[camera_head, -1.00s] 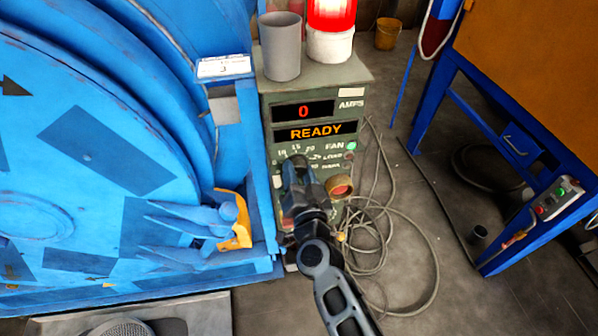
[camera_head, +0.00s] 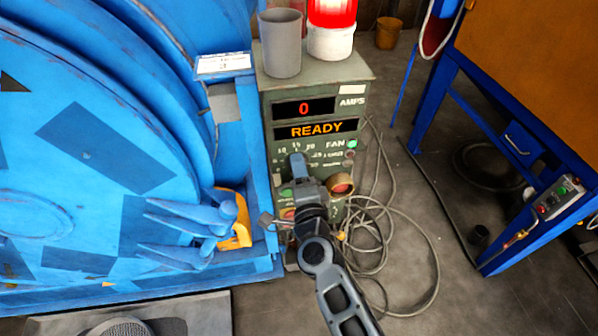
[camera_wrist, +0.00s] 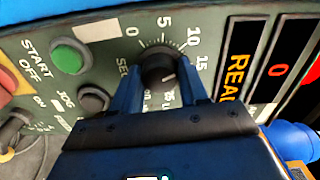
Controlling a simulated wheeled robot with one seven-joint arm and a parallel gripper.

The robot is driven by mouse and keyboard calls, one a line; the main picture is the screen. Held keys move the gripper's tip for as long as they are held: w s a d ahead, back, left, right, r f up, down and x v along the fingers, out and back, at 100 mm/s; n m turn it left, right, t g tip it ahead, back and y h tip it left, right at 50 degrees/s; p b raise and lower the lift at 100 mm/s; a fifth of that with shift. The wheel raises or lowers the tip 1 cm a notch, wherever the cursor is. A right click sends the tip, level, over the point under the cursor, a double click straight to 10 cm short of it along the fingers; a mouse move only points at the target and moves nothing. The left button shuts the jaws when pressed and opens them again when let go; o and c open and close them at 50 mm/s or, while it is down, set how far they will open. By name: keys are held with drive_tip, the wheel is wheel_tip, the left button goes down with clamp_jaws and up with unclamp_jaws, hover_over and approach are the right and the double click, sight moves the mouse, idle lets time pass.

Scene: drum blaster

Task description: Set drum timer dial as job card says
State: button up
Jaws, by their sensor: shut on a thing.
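The black timer dial (camera_wrist: 159,66) sits on the grey-green panel, with a printed scale around it showing 0, 5, 10 and 15. Its pointer mark is not clear to me. My gripper (camera_wrist: 160,82) has its blue fingers on either side of the dial, shut on it. In the head view my gripper (camera_head: 300,165) is at the control box (camera_head: 318,90) and hides the dial. The job card (camera_head: 223,65) is a white label on the blue drum machine, left of the box; a 3 seems to show, the rest is too small to read.
The box's display (camera_head: 316,130) reads READY and the amps display (camera_head: 304,108) reads 0. Near the dial are a green START button (camera_wrist: 68,56) and a JOG button (camera_wrist: 93,98). A grey cup (camera_head: 281,45) and lit red beacon (camera_head: 331,30) stand on top. Cables (camera_head: 390,250) lie right.

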drive_tip(key=shift+m+b, duration=0.3)
drive_tip(key=shift+m, duration=1.9)
drive_tip(key=o, duration=1)
drive_tip(key=shift+o, duration=0.2)
drive_tip(key=shift+s, duration=0.15)
drive_tip(key=p+v, duration=0.1)
drive_tip(key=v, duration=0.6)
drive_tip(key=shift+s, duration=0.3)
drive_tip(key=shift+d, duration=0.15)
